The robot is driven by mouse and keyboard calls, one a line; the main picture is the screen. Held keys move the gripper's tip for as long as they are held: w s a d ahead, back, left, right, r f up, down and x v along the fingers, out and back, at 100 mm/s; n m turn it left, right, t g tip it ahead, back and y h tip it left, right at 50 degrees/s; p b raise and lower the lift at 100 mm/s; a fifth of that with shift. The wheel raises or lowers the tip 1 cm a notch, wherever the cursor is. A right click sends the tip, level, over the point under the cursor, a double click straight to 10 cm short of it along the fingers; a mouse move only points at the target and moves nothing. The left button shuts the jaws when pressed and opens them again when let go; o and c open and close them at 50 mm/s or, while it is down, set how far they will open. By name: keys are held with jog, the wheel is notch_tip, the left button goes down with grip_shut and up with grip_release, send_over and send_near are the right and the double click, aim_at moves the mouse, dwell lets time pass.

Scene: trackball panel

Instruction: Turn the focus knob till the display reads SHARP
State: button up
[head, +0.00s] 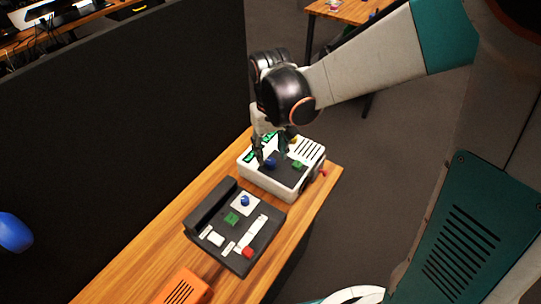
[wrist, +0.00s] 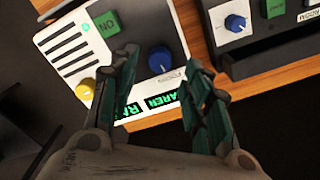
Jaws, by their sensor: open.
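A white device (head: 253,179) stands on the wooden table, with a dark top face, a blue knob (head: 271,163) and a green button (head: 298,164). In the wrist view the blue knob (wrist: 160,60) shows a white pointer line, and its small label is hard to read. The device's display (wrist: 163,103) has green lettering on black, partly hidden by my fingers; I cannot read the whole word. My gripper (head: 270,150) is above the device. In the wrist view my gripper (wrist: 162,60) is open, its fingers on either side of the blue knob; contact cannot be told.
A yellow knob (wrist: 85,89) and a green ON button (wrist: 107,25) are also on the device. An orange box (head: 184,287) is nearer. A black partition (head: 120,120) stands behind the table.

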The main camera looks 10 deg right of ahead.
aim_at(271, 162)
notch_tip(271, 162, up, 9)
jog(key=shift+f, duration=0.2)
jog(key=shift+s, duration=0.1)
jog(key=s+d+r+m+t, duration=0.1)
jog(key=s+d+r+t, duration=0.3)
jog(key=s+d+t, duration=0.3)
jog(key=shift+s+d+m, duration=0.4)
jog(key=shift+s+d, duration=1.2)
jog(key=shift+s, duration=1.5)
